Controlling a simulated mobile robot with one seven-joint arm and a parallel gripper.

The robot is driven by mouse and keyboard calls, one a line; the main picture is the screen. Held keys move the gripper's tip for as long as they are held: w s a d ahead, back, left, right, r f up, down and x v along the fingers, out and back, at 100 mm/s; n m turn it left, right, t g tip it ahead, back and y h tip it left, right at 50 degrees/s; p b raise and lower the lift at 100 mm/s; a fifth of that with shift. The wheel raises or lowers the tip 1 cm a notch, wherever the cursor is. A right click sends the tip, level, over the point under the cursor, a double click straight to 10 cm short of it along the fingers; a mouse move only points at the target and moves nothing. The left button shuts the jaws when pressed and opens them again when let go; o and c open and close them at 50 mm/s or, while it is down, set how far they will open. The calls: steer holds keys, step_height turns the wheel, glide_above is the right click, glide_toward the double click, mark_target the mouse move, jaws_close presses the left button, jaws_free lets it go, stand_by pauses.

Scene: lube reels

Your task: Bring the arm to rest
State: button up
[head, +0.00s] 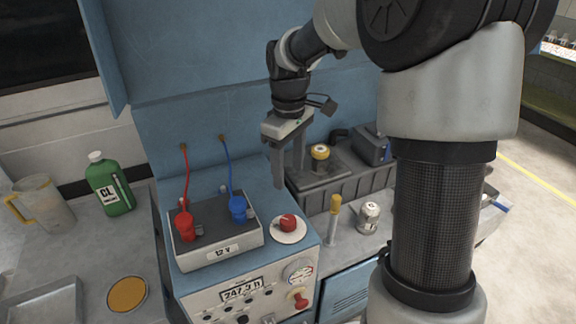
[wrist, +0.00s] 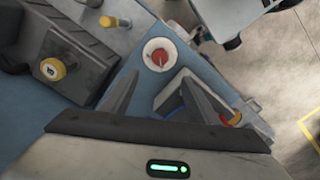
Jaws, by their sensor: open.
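My gripper (head: 287,166) hangs from my arm over the blue console (head: 265,186), pointing down. Its two fingers are apart with nothing between them, and they also show in the wrist view (wrist: 158,98). The red knob (head: 288,222) on a white round plate is below and in front of it; in the wrist view the knob (wrist: 160,57) lies beyond the fingertips. My arm comes down from the upper right, and its column hides part of the bench at the right.
A 12 V battery (head: 218,252) with red and blue clamps sits left of the knob. A grey tray (head: 340,192) with a yellow-capped item (head: 320,153) stands right of the gripper. A green bottle (head: 109,184) and a jug (head: 45,205) stand at left. A yellow-topped post (head: 334,210) and a small can (head: 368,217) stand at front right.

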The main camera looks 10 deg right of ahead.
steer(key=s+r+m+t+p, duration=0.2)
steer(key=s+r+m, duration=0.2)
steer(key=s+r, duration=0.3)
steer(key=s+r+m+t+p, duration=0.2)
steer(key=s+r, duration=0.6)
steer(key=s, duration=0.7)
steer(key=shift+a+m+t+p, duration=0.15)
steer(key=shift+m+t+p, duration=0.2)
steer(key=shift+m+t, duration=0.7)
